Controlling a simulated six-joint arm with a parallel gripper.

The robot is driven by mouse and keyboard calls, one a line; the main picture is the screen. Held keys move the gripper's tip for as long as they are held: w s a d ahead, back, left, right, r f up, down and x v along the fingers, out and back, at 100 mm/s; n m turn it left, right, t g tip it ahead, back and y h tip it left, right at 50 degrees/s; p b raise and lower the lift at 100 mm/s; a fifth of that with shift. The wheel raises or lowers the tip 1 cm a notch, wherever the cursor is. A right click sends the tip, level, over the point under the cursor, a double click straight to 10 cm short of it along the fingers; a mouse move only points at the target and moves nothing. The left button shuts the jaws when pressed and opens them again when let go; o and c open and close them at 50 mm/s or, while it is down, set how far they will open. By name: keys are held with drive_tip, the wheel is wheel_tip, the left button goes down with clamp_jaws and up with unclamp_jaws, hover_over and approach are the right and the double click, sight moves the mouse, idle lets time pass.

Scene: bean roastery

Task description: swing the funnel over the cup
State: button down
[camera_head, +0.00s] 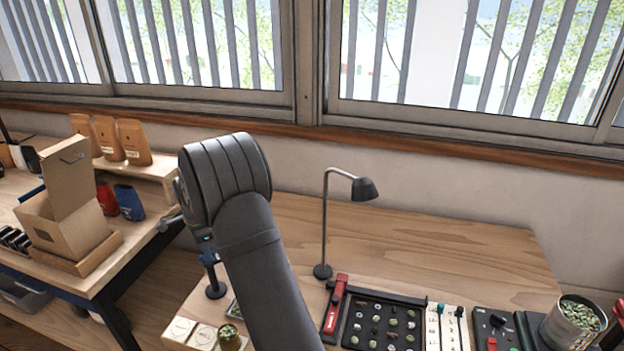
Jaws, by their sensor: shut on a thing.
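My gripper (187,208) shows only in part at the left of my dark arm, which covers most of it. It is shut above a small stand (215,290) with a round black base and a blue collar (208,258). A small grey piece (170,222) sticks out to the left at the gripper; it seems to be part of the funnel, but its shape is mostly hidden. A small brownish cup (230,342) with green contents stands at the bottom edge, in front of the stand. I cannot tell whether it is the task's cup.
A black desk lamp (324,270) stands right of my arm. Sample trays (382,325), a red-handled tool (335,308) and a tin of green beans (573,322) line the front right. An open cardboard box (65,230) is on the left table. The bench's back right is clear.

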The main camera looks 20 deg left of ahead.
drive_tip(key=d+r+n+g+y, duration=0.1)
drive_tip(key=d+r+n+g, duration=0.25)
drive_tip(key=d+r, duration=1.05)
drive_tip(key=w+x, duration=0.1)
drive_tip(key=x, duration=0.8)
drive_tip(key=shift+w+a+f+t, duration=0.15)
drive_tip(key=shift+f+t, duration=0.25)
drive_tip(key=shift+t, duration=0.05)
drive_tip(key=shift+r+n, duration=0.15)
drive_tip(key=shift+n, duration=0.1)
